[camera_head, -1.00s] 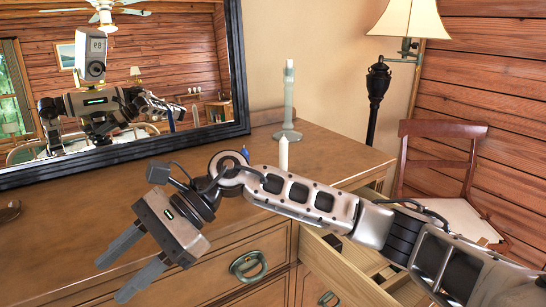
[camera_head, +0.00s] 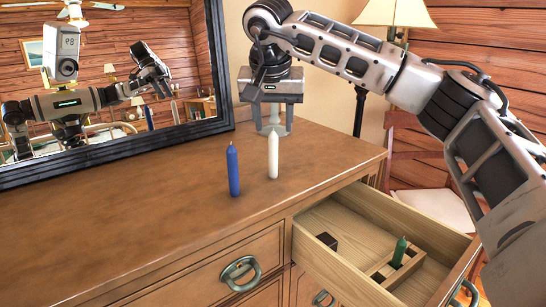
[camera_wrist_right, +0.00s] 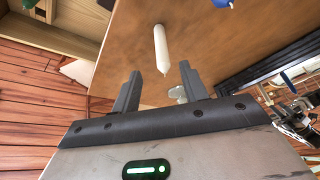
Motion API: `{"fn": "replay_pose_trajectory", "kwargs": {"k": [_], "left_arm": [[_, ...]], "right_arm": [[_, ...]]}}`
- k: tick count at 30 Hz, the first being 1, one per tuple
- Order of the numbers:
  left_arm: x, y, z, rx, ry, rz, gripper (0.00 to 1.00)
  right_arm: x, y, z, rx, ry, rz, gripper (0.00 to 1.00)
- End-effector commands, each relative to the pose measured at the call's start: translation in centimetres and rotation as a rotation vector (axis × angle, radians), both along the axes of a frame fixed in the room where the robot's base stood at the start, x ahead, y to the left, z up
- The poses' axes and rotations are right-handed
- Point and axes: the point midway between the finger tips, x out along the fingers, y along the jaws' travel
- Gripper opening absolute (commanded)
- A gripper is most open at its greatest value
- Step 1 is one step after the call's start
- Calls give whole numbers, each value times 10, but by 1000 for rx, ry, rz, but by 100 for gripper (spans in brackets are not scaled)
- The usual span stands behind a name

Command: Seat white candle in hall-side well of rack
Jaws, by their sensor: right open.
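The white candle (camera_head: 273,155) stands upright on the dresser top. My right gripper (camera_head: 272,128) is open above it, fingers pointing down. In the right wrist view the candle (camera_wrist_right: 160,45) has its wick end close to the gap between the open fingertips (camera_wrist_right: 160,71); the jaws are not closed on it. The small wooden rack (camera_head: 384,275) lies in the open drawer, with a green candle (camera_head: 400,249) upright in it. I cannot make out every well clearly. My left gripper is not directly in view.
A blue candle (camera_head: 233,172) stands just left of the white one. A dark block (camera_head: 327,240) lies in the drawer (camera_head: 352,222). A mirror (camera_head: 215,60) backs the dresser (camera_head: 130,205). The dresser top's left part is clear.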

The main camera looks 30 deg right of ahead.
Motion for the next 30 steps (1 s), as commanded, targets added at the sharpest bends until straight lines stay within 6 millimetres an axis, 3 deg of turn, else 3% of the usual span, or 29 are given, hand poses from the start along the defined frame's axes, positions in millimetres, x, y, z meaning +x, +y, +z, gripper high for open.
{"fn": "replay_pose_trajectory", "kwargs": {"k": [3, 11, 20, 29, 30], "left_arm": [[0, 0, 0, 0, -3, 0, 36], [1, 0, 2, -1, -7, -1, 36], [1, -1, 2, -1, -7, 0, 36], [1, -1, 2, -2, -7, -1, 36], [1, -1, 2, -2, -7, -1, 36]], "right_arm": [[6, -5, -20, 0, 3, -1, 44], [12, -9, -38, 1, 1, 0, 44], [26, -17, -76, 2, 1, -1, 44], [28, -19, -80, 2, -1, 0, 44], [28, -18, -80, 2, -1, 0, 33]]}}
